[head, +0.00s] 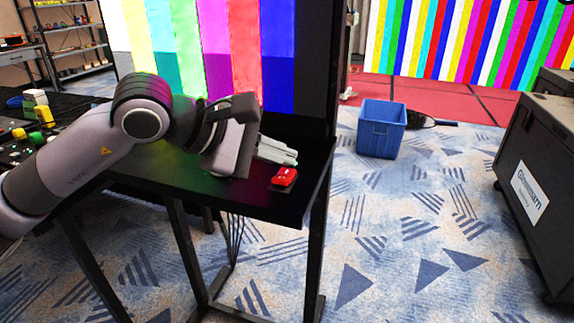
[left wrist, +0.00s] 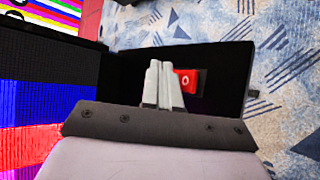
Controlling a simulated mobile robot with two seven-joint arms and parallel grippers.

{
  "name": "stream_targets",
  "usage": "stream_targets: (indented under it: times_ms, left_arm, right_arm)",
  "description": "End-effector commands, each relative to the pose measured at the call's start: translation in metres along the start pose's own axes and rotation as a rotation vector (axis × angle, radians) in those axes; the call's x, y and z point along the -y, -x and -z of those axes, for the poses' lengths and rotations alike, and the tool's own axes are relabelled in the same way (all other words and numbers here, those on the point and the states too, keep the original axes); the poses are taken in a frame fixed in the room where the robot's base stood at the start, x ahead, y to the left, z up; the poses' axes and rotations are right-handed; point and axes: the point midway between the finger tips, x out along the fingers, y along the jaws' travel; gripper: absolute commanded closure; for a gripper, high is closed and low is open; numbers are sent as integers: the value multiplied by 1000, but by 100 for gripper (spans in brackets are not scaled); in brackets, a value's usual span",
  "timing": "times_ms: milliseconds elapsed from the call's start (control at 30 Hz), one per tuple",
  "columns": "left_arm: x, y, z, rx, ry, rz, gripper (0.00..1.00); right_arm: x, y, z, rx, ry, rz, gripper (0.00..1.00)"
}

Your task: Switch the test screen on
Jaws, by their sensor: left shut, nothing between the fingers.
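The test screen (head: 212,45) stands at the back of a black table and shows bright vertical colour bars. Part of it also shows at the left of the left wrist view (left wrist: 45,110). A small red switch (head: 284,177) with a white mark lies near the table's right front corner; it also shows in the left wrist view (left wrist: 188,80). My left gripper (head: 290,157) is shut and empty. Its pale fingers (left wrist: 163,85) are just beside the switch; I cannot tell whether they touch it. My right gripper is not in view.
The black table (head: 270,208) has a clear edge right of the switch. Small coloured items (head: 36,110) lie on a dark surface at the left. A blue bin (head: 381,129) stands on the patterned carpet. A dark case (head: 545,190) stands at the right. A striped video wall (head: 465,40) is behind.

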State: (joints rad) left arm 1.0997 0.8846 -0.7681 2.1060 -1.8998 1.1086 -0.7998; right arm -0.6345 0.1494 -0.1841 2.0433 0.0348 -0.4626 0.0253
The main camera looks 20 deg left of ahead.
Motion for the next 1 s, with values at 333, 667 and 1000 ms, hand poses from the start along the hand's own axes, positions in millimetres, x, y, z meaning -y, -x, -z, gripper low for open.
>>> stream_targets:
  times_ms: [333, 667, 1000]
  left_arm:
    - [-4, 5, -4, 0, 0, -1, 100]
    - [-12, 15, -11, 0, -1, -2, 100]
    - [-29, 38, -28, 0, -1, -1, 100]
  right_arm:
    - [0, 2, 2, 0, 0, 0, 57]
    - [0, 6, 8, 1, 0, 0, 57]
    - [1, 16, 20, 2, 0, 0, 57]
